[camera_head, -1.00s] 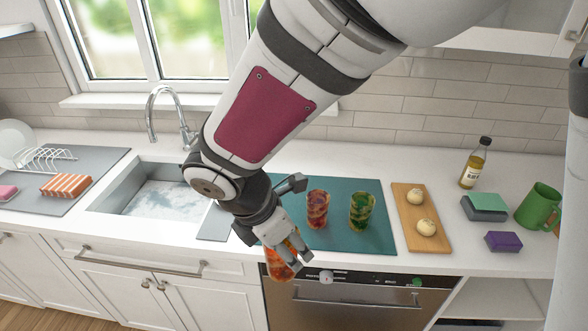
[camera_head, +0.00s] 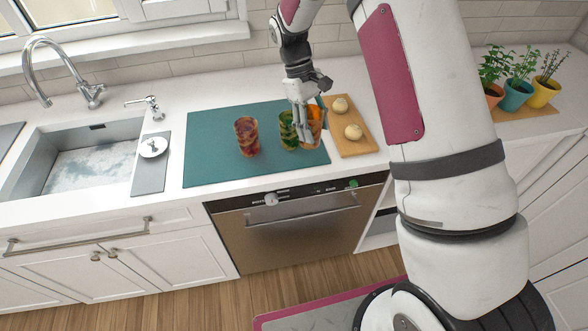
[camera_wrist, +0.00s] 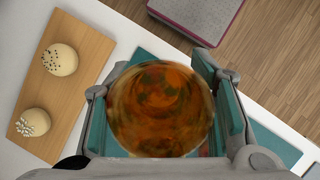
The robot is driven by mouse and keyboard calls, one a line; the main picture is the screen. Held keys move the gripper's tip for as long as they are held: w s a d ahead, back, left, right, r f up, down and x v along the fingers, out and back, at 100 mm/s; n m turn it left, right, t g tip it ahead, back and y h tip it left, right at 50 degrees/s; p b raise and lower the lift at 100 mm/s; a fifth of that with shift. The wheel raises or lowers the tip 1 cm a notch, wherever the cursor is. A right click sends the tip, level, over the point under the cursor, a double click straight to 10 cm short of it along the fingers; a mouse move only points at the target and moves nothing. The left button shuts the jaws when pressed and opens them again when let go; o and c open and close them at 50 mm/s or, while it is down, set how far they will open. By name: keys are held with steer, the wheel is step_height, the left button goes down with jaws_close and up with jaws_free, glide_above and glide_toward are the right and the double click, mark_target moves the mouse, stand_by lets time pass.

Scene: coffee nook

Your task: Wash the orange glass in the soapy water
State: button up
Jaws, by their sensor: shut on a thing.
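My gripper (camera_head: 304,118) is shut on the orange glass (camera_head: 314,130) at the right end of the teal mat (camera_head: 215,125). In the wrist view, the orange glass (camera_wrist: 160,108) sits between the two fingers (camera_wrist: 165,110), its round opening facing the camera. In the head view it appears upright, close beside the green patterned glass (camera_head: 287,128). I cannot tell whether it touches the mat. The soapy water (camera_head: 85,168) lies in the sink at the left, well away from my gripper.
A red patterned glass (camera_head: 246,137) stands left of the green one. A wooden board (camera_head: 352,148) with two buns lies just right of my gripper. A faucet (camera_head: 60,70) rises behind the sink. A grey strip (camera_head: 150,176) with a white disc separates sink and mat. Potted plants stand far right.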

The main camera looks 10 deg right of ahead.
steer(key=w+d+f+m+y, duration=0.2)
steer(key=w+d+m, duration=0.2)
steer(key=d+m, duration=0.1)
steer(key=shift+w+d+f+m+g, duration=0.3)
steer(key=shift+w+d+m, duration=0.1)
steer(key=shift+d, duration=0.5)
steer(key=shift+r, duration=0.15)
